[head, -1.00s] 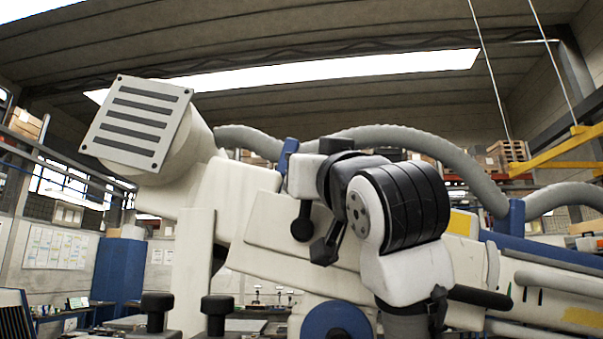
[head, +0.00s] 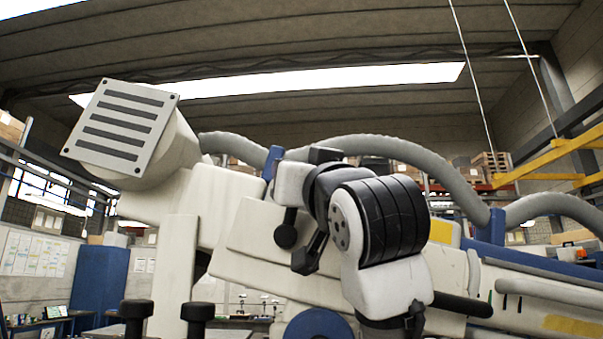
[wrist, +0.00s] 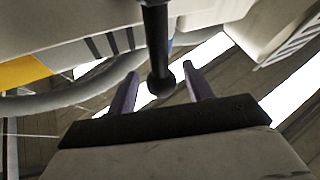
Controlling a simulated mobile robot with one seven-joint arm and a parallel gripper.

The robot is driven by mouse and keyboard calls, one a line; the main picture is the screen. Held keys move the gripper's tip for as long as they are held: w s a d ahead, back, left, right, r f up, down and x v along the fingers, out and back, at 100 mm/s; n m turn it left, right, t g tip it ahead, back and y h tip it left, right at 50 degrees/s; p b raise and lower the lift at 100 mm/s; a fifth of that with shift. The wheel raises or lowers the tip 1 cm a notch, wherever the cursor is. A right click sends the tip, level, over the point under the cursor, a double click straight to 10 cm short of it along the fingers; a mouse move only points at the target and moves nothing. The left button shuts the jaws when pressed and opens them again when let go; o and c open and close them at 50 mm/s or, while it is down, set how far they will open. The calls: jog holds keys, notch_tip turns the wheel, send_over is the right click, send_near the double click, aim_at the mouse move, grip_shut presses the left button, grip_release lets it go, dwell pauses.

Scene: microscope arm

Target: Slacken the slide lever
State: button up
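In the wrist view, the black slide lever (wrist: 157,45) reaches down from the top edge and ends in a round knob. My gripper (wrist: 162,74) is open there, with one dark purplish finger on each side of the knob. Gaps show between the knob and both fingers; how far the knob lies in depth I cannot tell. In the head view, a black ball-ended lever (head: 287,235) hangs on the white microscope arm (head: 245,235), and it looks like the same lever. My arm's black and white joints stand just to its right. My fingertips are not clear there.
A square slotted plate (head: 120,130) caps the microscope arm's left end. A thick grey hose (head: 400,158) arches behind. Two black knobs (head: 197,314) stand at the lower left. In the wrist view, the pale body fills the top, close to my fingers.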

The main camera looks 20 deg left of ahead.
jog(key=shift+s, duration=0.1)
jog(key=b+v, duration=0.5)
jog(key=v, duration=0.8)
jog(key=shift+s+d, duration=0.2)
jog(key=shift+d, duration=0.1)
jog(key=shift+f, duration=0.1)
